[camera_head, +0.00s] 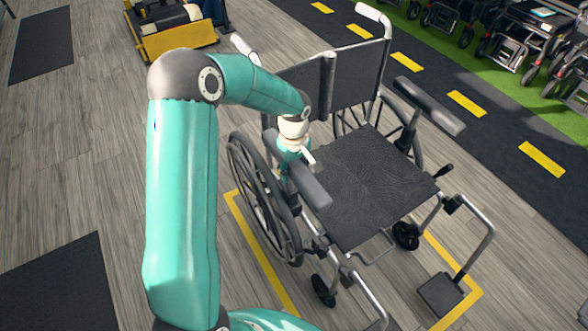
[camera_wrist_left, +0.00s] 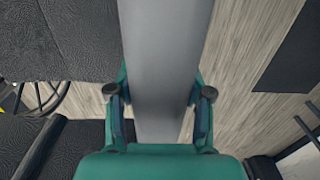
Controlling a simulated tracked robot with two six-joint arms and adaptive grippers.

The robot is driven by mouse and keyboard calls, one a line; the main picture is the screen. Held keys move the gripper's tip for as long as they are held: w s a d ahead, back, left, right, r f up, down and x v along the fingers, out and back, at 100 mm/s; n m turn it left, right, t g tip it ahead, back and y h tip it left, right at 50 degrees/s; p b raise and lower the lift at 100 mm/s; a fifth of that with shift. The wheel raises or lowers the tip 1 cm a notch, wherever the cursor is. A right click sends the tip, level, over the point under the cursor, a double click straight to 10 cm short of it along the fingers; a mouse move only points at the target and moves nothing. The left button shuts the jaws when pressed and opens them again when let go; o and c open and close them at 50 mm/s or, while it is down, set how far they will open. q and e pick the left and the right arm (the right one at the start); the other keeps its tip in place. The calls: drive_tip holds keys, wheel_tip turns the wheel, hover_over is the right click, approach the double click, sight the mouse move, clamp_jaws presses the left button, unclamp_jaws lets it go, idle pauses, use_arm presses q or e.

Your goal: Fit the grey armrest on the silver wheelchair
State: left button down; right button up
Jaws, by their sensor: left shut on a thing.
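The silver wheelchair (camera_head: 365,185) stands on the floor inside a yellow outline, with a black seat and backrest. One grey armrest (camera_head: 430,105) is on its far right side. My left gripper (camera_head: 298,160) is over the near left side of the chair, shut on another grey armrest (camera_head: 312,187). In the left wrist view this armrest (camera_wrist_left: 165,60) runs lengthwise between the two fingers of the left gripper (camera_wrist_left: 158,105). Whether its underside touches the chair frame is hidden by the gripper and the pad. My right gripper is not in view.
The near left wheel (camera_head: 262,195) stands close below my left arm. A yellow and grey machine (camera_head: 175,35) is at the back left. Several folded wheelchairs (camera_head: 520,45) line the green strip at the back right. The wooden floor at left is mostly clear.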

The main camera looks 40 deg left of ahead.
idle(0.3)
use_arm(q)
drive_tip(key=shift+c, duration=1.9)
unclamp_jaws()
wheel_tip(320, 180, up, 12)
drive_tip(key=shift+f, duration=0.1)
